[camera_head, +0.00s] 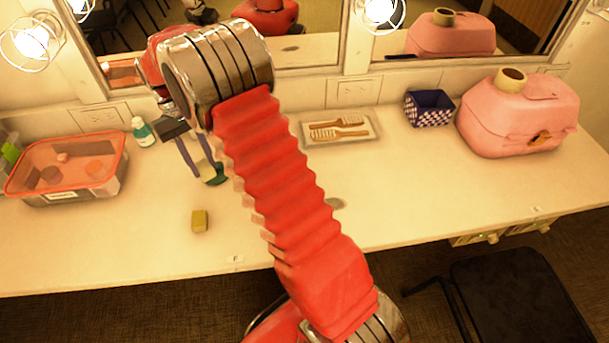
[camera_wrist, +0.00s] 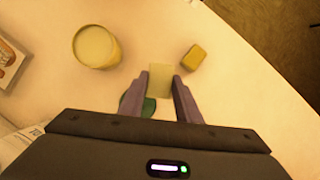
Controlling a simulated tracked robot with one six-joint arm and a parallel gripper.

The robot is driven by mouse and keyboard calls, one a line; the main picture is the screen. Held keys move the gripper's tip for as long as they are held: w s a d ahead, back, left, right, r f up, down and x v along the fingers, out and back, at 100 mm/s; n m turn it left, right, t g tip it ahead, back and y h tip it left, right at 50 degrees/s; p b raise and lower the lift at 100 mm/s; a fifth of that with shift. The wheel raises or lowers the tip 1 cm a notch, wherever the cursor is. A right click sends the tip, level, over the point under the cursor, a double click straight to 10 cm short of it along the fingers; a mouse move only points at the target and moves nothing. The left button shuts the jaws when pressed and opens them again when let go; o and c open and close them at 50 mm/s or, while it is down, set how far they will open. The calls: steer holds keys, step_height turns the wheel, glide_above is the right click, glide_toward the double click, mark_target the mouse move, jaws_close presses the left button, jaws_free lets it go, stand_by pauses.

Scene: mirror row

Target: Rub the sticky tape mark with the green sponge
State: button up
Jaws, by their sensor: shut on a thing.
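My gripper (camera_head: 206,172) is over the left middle of the white counter, with its fingers pointing down. In the wrist view, my gripper (camera_wrist: 161,85) is shut on the pale green sponge (camera_wrist: 160,80), which sticks out past the fingertips. A dark green patch (camera_wrist: 127,101) shows beside and behind the left finger; I cannot tell whether it is part of the sponge. Dark green also shows at the fingertips in the head view. Sponge contact with the counter is unclear.
A yellow block (camera_head: 199,221) lies near the front edge. A pale yellow cylinder (camera_wrist: 96,46) stands near my fingers. A red-rimmed tub (camera_head: 123,163), bottle (camera_head: 143,131), brush tray (camera_head: 372,140), checked box (camera_head: 430,108) and pink case (camera_head: 515,115) line the back. A mirror rises behind.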

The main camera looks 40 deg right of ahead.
steer(key=shift+a, duration=0.15)
steer(key=s+d+m, duration=0.2)
steer(key=s+d, duration=0.1)
steer(key=d, duration=0.1)
steer(key=s+d+m+y, duration=0.1)
steer(key=s+d+m, duration=0.1)
steer(key=s+d, duration=0.1)
steer(key=s+d+m+t+y, duration=0.1)
steer(key=s+d+m, duration=0.1)
steer(key=d, duration=0.3)
steer(key=shift+s+d+f, duration=0.15)
steer(key=shift+s+f, duration=0.15)
steer(key=shift+s, duration=0.1)
steer(key=s+d+m+t+y, duration=0.1)
steer(key=s+d+m, duration=0.2)
steer(key=s, duration=0.3)
steer(key=s+d+f+m+t+y, duration=0.1)
steer(key=s+d+m, duration=0.3)
steer(key=s+m, duration=0.1)
steer(key=shift+s+d+f, duration=0.15)
steer(key=shift+s, duration=0.7)
steer(key=shift+f, duration=0.1)
